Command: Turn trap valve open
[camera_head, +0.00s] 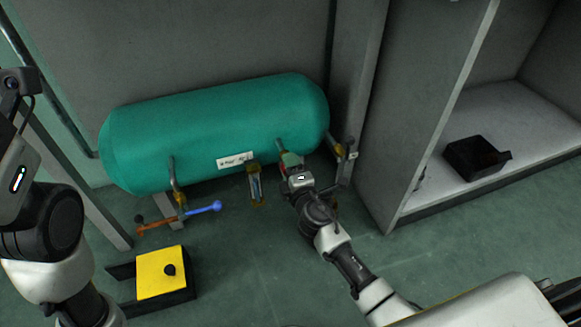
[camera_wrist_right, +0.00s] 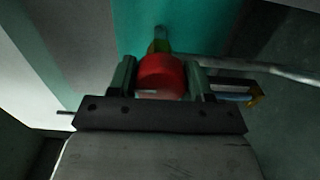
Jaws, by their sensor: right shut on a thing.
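A red valve knob (camera_wrist_right: 160,76) sits on a short yellow-green stem (camera_wrist_right: 160,40) in front of the teal tank (camera_head: 215,125). My right gripper (camera_head: 290,163) is at the lower right of the tank. In the right wrist view its two fingers (camera_wrist_right: 161,62) stand on both sides of the red knob and are shut on it. In the head view the gripper hides most of the knob, and I cannot tell how far it is turned. My left arm shows at the left edge of the head view, but its fingers are out of frame.
A lever with orange and blue arms (camera_head: 180,217) sits below the tank's left end. A small brass-and-glass fitting (camera_head: 256,185) hangs left of my right gripper. A yellow-topped box (camera_head: 162,272) stands on the floor. A dark tray (camera_head: 476,158) lies on the cabinet shelf (camera_head: 520,115).

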